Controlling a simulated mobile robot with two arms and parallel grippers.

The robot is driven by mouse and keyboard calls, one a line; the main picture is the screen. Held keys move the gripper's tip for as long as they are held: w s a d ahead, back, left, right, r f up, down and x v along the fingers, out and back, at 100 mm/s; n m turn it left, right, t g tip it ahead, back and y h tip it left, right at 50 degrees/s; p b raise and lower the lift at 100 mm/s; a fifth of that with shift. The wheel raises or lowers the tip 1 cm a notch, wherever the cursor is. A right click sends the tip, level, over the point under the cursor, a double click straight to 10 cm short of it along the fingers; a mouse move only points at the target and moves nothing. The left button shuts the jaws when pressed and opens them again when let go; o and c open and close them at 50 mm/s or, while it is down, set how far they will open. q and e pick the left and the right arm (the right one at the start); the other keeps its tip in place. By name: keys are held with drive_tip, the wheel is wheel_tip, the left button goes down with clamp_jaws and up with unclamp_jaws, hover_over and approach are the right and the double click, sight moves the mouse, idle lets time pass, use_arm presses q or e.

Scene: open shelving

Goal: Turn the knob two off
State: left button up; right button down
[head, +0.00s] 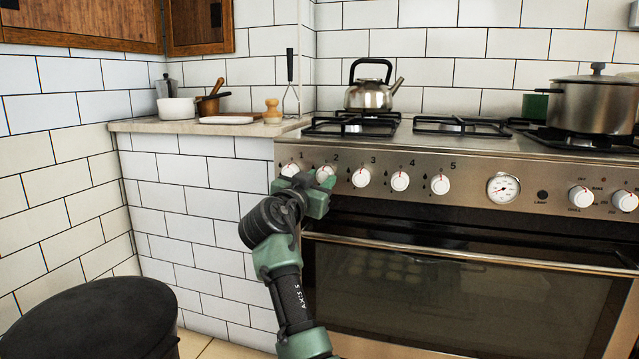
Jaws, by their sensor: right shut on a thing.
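The stove's control panel (470,187) carries a row of white knobs with numbers above them. Knob two (324,173) is the second from the left, under the number 2. My right gripper (318,184) is at knob two and shut on it. The gripper covers the lower part of the knob and its pointer, so I cannot tell its exact setting. Knob one (290,170) shows just left of the gripper, and knob three (361,177) is to its right, apart from it. My left gripper is not in view.
A kettle (370,95) stands on the left burner and a lidded pot (592,103) on the right. The oven handle (470,252) runs across below the panel. A small counter (190,126) is at the left. A dark round object (90,320) stands at the lower left.

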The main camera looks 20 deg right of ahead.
drive_tip(key=shift+f, duration=0.1)
idle(0.4)
drive_tip(key=c, duration=1)
unclamp_jaws()
drive_tip(key=shift+o, duration=0.2)
